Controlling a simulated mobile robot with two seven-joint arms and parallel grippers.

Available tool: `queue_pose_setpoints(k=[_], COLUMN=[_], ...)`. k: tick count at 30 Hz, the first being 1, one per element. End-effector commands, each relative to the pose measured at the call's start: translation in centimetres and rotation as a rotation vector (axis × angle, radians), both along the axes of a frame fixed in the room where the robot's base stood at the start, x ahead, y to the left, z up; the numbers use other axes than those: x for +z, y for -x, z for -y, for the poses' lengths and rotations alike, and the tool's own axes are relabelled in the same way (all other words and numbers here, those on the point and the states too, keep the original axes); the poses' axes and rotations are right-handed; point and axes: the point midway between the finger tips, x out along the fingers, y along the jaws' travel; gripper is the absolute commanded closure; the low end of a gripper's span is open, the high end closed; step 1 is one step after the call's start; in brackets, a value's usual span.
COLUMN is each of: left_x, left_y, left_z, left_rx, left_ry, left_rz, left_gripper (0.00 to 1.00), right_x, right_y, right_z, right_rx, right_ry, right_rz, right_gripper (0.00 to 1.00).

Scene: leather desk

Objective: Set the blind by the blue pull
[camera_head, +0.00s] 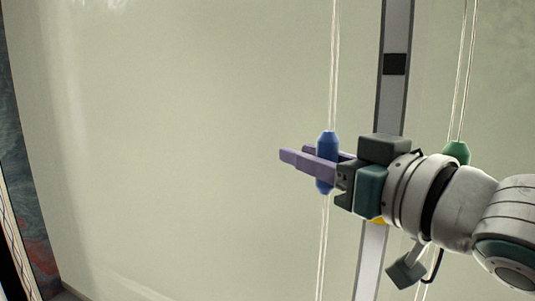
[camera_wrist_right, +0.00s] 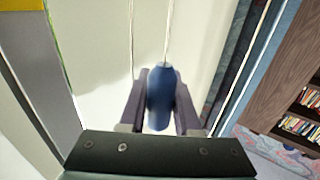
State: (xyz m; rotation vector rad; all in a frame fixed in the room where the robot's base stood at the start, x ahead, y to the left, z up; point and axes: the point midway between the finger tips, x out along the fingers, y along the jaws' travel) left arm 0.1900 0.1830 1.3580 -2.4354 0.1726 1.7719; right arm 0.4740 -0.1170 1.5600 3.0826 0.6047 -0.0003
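The blue pull (camera_head: 326,143) hangs on pale cords in front of a light blind panel (camera_head: 200,120). My right gripper (camera_head: 302,157) reaches in from the right, with its purple fingers on either side of the pull. In the right wrist view the blue pull (camera_wrist_right: 161,100) fills the space between the two fingers, which look shut against its sides. The near finger hides part of the pull in the head view. A green pull (camera_head: 456,151) hangs on other cords to the right, partly behind my right arm. My left gripper is not in view.
A grey upright strip (camera_head: 396,25) stands between the two pulls, with a black band (camera_head: 395,64) high up and a yellow mark (camera_head: 377,221) lower down. A wooden bookshelf (camera_wrist_right: 283,90) shows at right in the right wrist view. The space left of the gripper is clear.

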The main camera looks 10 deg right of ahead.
Motion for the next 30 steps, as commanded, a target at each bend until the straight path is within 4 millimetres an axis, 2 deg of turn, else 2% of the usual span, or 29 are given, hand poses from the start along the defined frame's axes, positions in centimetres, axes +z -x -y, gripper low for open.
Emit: queue_pose_setpoints(k=[1, 6, 30], left_x=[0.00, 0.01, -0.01], left_y=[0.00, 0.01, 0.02], left_z=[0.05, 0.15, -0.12], left_rx=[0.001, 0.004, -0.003], left_ry=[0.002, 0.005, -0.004], left_rz=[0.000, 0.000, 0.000], left_gripper=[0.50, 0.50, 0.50], right_x=[0.00, 0.00, 0.03], right_y=[0.02, 0.03, 0.05], right_z=[-0.01, -0.02, -0.04], right_rx=[0.001, 0.001, 0.001], right_ry=[0.000, 0.000, 0.000], right_rz=[0.000, 0.000, 0.001], right_gripper=[0.81, 1.00, 1.00])
